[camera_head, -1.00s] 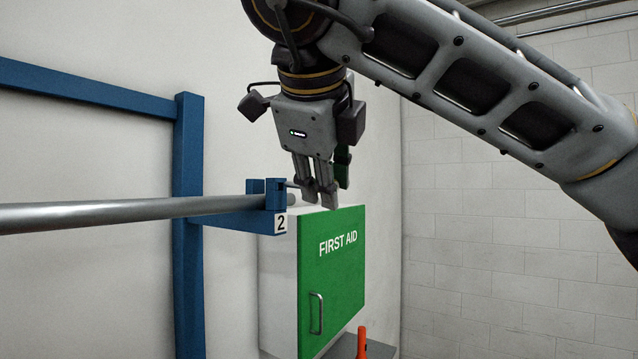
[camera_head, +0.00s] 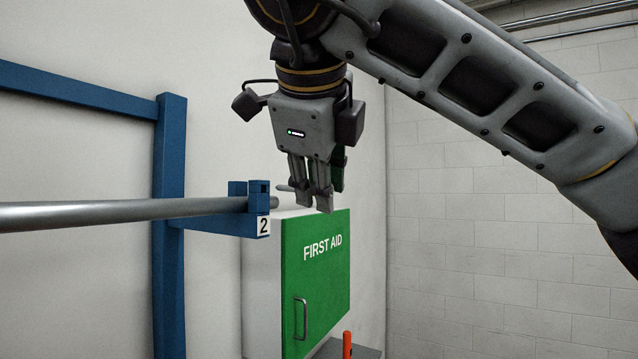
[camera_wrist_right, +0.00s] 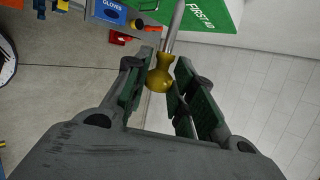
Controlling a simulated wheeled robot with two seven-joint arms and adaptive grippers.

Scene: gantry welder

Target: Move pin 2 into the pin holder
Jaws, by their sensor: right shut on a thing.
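My right gripper (camera_head: 313,200) hangs pointing down in the head view, just right of the blue bracket (camera_head: 235,223) marked 2. It is shut on pin 2. In the right wrist view the pin shows as a yellow knob (camera_wrist_right: 160,76) between the fingers, with a grey metal shaft (camera_wrist_right: 175,28) running away from it. In the head view a short grey piece (camera_head: 283,188), probably the pin's shaft, sticks out left of the fingers, clear of the bracket. I cannot make out the pin holder. My left gripper is out of view.
A long grey bar (camera_head: 120,212) runs from the left into the bracket, which is fixed to a blue post (camera_head: 170,270). A green first aid cabinet (camera_head: 322,265) hangs below the gripper. The wrist view shows a blue gloves box (camera_wrist_right: 113,9). Right of the cabinet is bare wall.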

